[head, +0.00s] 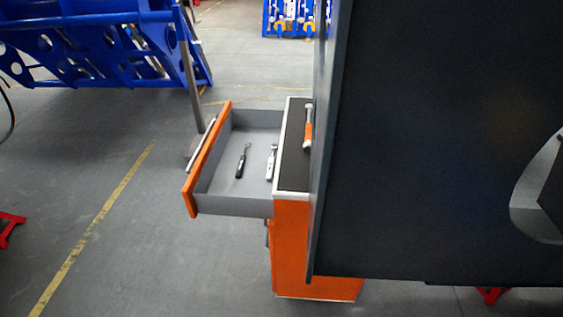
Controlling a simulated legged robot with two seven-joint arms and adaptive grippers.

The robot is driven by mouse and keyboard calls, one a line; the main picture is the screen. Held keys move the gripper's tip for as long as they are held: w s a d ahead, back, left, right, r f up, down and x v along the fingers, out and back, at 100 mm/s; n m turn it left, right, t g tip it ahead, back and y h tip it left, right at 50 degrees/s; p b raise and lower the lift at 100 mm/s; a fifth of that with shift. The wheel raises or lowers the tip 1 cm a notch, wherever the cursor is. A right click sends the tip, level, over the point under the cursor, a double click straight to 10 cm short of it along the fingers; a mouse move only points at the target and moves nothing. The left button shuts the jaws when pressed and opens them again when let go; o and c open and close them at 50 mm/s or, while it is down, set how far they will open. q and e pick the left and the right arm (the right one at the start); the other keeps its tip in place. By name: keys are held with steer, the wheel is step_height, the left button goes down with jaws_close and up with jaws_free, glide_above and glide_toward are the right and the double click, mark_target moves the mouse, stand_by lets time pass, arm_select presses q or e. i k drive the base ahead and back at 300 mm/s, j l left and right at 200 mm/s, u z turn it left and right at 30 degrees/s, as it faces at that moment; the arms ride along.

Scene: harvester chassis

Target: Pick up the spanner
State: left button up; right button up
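An orange tool cabinet (291,240) stands near the middle of the head view with its grey drawer (222,172) pulled out to the left. Inside the drawer lie a slim tool with a dark handle (241,165) and a silver tool (271,163) close to the cabinet side. A tool with an orange and silver body (308,128) lies on the cabinet's black top. I cannot tell for certain which of these is the spanner. Neither of my grippers shows in this view.
A large dark panel (430,140) fills the right side and hides part of the cabinet. A blue metal frame (100,45) stands at the back left, with a grey post (188,70) near the drawer. The floor left of the drawer is clear.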

mark_target(240, 168)
steer(key=i+j+z, duration=0.1)
steer(key=j+z, duration=0.3)
steer(key=i+j+z, duration=0.1)
steer(key=j+z, duration=0.15)
steer(key=z, duration=0.2)
steer(key=j+z, duration=0.8)
steer(key=k+j+z, duration=0.1)
steer(key=j+z, duration=0.3)
steer(key=l, duration=0.1)
